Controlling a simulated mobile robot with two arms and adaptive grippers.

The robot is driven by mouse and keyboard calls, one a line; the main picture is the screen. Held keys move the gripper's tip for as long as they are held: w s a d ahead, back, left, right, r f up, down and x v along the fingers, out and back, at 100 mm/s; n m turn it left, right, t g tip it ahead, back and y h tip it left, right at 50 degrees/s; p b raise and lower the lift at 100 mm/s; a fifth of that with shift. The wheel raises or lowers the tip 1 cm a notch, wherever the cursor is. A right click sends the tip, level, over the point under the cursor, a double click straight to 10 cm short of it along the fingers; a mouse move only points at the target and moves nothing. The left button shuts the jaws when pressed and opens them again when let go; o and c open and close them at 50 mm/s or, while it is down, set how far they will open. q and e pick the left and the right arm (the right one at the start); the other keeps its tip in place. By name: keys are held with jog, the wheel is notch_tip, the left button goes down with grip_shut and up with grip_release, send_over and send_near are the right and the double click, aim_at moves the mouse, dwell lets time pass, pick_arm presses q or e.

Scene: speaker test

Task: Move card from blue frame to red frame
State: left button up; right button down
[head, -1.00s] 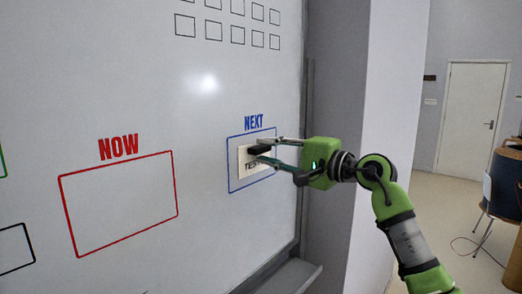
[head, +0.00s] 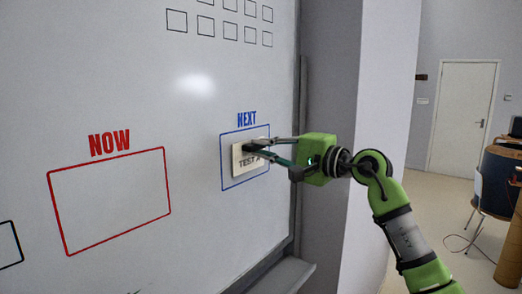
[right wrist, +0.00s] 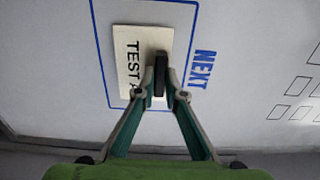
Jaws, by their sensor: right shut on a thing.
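The pale card (head: 238,157), marked "TEST A", is on the whiteboard inside the blue frame (head: 221,163) under the word NEXT. In the right wrist view the card (right wrist: 143,55) carries a dark upright grip (right wrist: 161,72) and sits slightly askew inside the blue frame. My right gripper (head: 257,148) is shut on this grip, its two fingertips (right wrist: 161,92) on either side. Whether the card touches the board cannot be told. The red frame (head: 57,213), under the word NOW, is empty at the left. My left gripper is out of view.
Several small black squares (head: 205,25) are drawn at the top of the whiteboard (head: 190,120). A ledge (head: 275,275) runs along its lower edge at the right. The board between the two frames is clear.

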jog(key=shift+s+d+b, duration=0.35)
jog(key=shift+s+d, duration=0.1)
jog(key=shift+d, duration=0.15)
jog(key=shift+s+d, duration=0.15)
jog(key=shift+d, duration=0.05)
jog(key=shift+s+d+b, duration=0.3)
jog(key=shift+d+b, duration=0.15)
jog(key=shift+s+d, duration=0.15)
jog(key=shift+b+v, duration=1)
jog(key=shift+v, duration=0.55)
jog(key=shift+s, duration=0.1)
